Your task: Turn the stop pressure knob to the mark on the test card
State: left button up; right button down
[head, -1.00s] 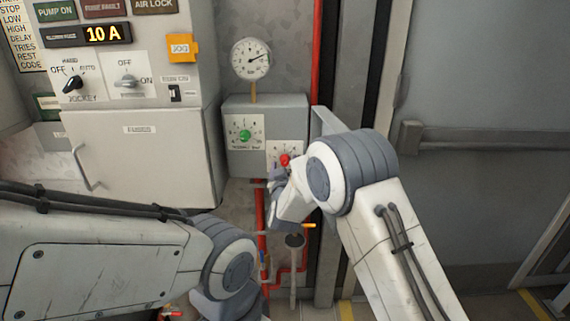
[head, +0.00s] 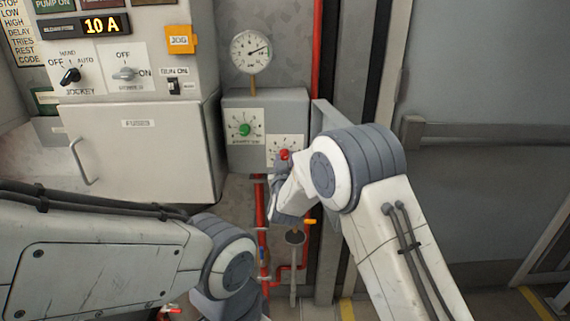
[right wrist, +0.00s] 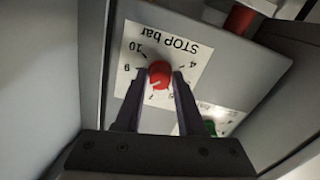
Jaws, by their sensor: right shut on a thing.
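The red stop pressure knob (head: 284,154) sits on a white dial plate marked "STOP bar" (right wrist: 172,45), low on the right of the grey pressure switch box (head: 293,105). My right gripper (right wrist: 161,80) is shut on the red knob (right wrist: 161,73), one finger on each side. The numbers 10, 9 and 4 show around it upside down in the right wrist view; the lower ones are partly hidden. The knob's exact setting is hard to read. A card with STOP, LOW, HIGH and other words (head: 10,35) is cut off at the upper left. My left gripper is out of view.
A green knob (head: 244,129) on its own dial is close at the upper left of the red one. A round gauge (head: 251,53) stands above the box. A controller cabinet (head: 140,155) is at the left.

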jog(key=shift+f+m+b, duration=0.1)
jog(key=shift+m+b, duration=3)
jog(key=shift+b, duration=0.05)
jog(key=c, duration=0.5)
grip_release()
jog(key=s+b, duration=0.1)
jog(key=s, duration=0.9)
jog(key=shift+s, duration=0.3)
